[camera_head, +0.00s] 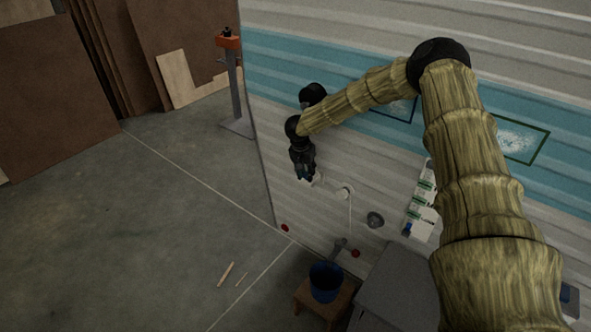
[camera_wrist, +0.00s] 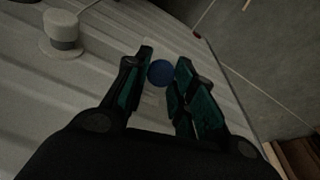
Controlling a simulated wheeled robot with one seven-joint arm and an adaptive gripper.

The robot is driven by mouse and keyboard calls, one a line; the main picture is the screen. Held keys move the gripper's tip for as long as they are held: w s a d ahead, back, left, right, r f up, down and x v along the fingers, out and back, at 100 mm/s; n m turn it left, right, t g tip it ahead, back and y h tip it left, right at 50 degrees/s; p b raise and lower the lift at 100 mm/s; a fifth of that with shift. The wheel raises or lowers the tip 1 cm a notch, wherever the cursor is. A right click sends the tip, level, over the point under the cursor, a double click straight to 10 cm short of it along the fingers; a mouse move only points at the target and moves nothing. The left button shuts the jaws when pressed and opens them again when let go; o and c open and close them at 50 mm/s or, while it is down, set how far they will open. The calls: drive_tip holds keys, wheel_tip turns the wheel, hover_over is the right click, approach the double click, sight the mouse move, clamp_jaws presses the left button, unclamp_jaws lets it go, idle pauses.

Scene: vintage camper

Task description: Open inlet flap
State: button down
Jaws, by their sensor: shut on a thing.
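My gripper (camera_head: 306,177) is at the camper's ribbed side wall, pointing down, with its fingertips at a small pale fitting (camera_head: 317,180). In the wrist view my gripper (camera_wrist: 160,78) has its two dark green-padded fingers either side of a small round blue part, which appears to be the inlet flap (camera_wrist: 160,72). The fingers are shut on it, with a gap as wide as the part. Its edges and hinge are hidden by the fingers, and how far it is swung cannot be told.
A white round fitting (camera_wrist: 62,33) sits beside my gripper; in the head view this fitting (camera_head: 344,190) has a pale cord below. A grey round fitting (camera_head: 375,220) is farther right. A blue bucket (camera_head: 326,281) stands on a wooden stool (camera_head: 300,292). Floor at left is mostly clear.

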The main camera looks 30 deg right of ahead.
drive_tip(key=shift+d+r, duration=0.1)
idle(0.3)
drive_tip(key=c, duration=1.2)
unclamp_jaws()
drive_tip(key=v, duration=1.2)
drive_tip(key=shift+d, duration=0.2)
